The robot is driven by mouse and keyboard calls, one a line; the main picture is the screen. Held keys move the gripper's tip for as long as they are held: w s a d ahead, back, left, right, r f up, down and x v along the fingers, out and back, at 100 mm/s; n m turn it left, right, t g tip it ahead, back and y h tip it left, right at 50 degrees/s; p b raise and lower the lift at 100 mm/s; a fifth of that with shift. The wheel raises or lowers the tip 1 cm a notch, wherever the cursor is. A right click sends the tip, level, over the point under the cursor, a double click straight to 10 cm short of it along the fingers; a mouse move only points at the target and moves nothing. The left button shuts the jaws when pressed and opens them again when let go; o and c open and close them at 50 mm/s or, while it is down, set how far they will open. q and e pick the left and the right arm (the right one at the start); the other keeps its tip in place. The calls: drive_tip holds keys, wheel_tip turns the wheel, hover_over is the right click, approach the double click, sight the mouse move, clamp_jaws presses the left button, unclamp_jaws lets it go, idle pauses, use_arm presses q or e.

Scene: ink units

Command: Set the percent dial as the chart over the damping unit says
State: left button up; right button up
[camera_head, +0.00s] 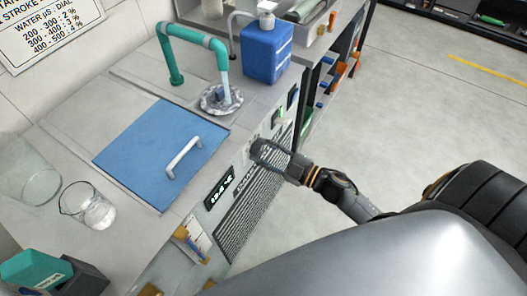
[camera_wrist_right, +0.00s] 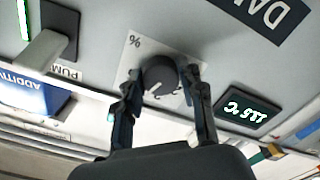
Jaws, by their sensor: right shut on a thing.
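The percent dial (camera_wrist_right: 160,75) is a dark round knob on a white plate marked "%" in the right wrist view. A light pointer line on it points to the lower left of that view. My right gripper (camera_wrist_right: 162,84) is shut on the dial, one finger on each side. In the head view the right gripper (camera_head: 262,150) is at the unit's front panel and hides the dial. The chart (camera_head: 48,30) hangs on the wall at upper left, headed with water µS and dial; its rows give percent values, the last reading 400-500: 4 %. My left gripper is not in view.
A lit display (camera_head: 219,187) is on the front panel; its digits are hard to read. A blue lid (camera_head: 160,150), glass beaker (camera_head: 88,205) and blue canister (camera_head: 266,50) are on the counter.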

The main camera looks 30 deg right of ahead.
drive_tip(key=n, duration=0.3)
drive_tip(key=shift+n+b, duration=0.35)
drive_tip(key=shift+n, duration=0.05)
drive_tip(key=shift+r+n+b, duration=0.1)
drive_tip(key=shift+n+b, duration=0.35)
drive_tip(key=shift+n, duration=1.45)
drive_tip(key=o, duration=1.2)
